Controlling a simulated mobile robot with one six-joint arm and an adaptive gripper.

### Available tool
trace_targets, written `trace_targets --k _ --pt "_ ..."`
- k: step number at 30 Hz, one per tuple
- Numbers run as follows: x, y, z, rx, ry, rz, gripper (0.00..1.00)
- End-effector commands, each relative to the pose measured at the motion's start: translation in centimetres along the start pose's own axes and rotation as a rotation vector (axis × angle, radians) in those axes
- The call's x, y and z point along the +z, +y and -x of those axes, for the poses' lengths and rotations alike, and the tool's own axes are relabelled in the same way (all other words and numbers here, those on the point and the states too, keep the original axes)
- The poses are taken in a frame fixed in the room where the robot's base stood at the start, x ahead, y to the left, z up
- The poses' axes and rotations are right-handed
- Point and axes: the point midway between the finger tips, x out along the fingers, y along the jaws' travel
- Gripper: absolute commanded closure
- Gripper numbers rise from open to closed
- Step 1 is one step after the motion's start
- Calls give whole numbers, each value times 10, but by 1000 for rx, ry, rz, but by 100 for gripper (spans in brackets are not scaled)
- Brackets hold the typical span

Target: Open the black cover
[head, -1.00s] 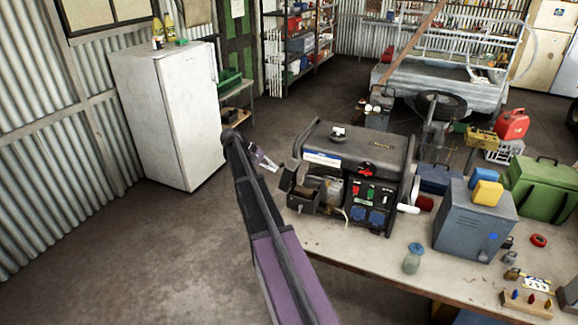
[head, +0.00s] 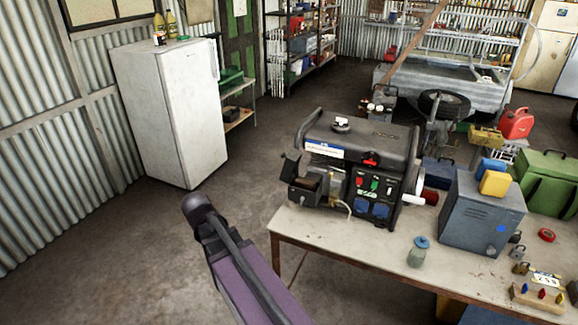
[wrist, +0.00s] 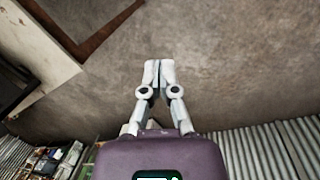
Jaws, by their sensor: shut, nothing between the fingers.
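A black generator (head: 362,155) stands on the left end of the workbench. On its left side is a small black box (head: 304,196) with brownish material showing inside. The black cover (head: 291,167) stands tilted up at the box's left edge, apart from its front, and looks open. My gripper (wrist: 159,72) shows in the wrist view with its fingers together and nothing between them, over bare floor. In the head view my arm is left of and below the bench corner, clear of the cover, and the gripper itself is hidden.
The workbench (head: 340,250) also bears a grey metal box (head: 480,222), a glass jar (head: 417,254) and several small items. A white fridge (head: 165,115) stands against the left wall. The concrete floor (head: 120,240) between fridge and bench is free.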

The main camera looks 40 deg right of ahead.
Motion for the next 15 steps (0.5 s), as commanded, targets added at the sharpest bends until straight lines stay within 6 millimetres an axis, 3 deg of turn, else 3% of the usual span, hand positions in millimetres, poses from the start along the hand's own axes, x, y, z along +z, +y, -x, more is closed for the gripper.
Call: trace_targets --k 1,12,15 --pt "12 -9 -4 -21 11 3 100" --pt "53 -50 -14 -145 64 4 100" --pt "45 -48 -15 -171 66 -11 100"
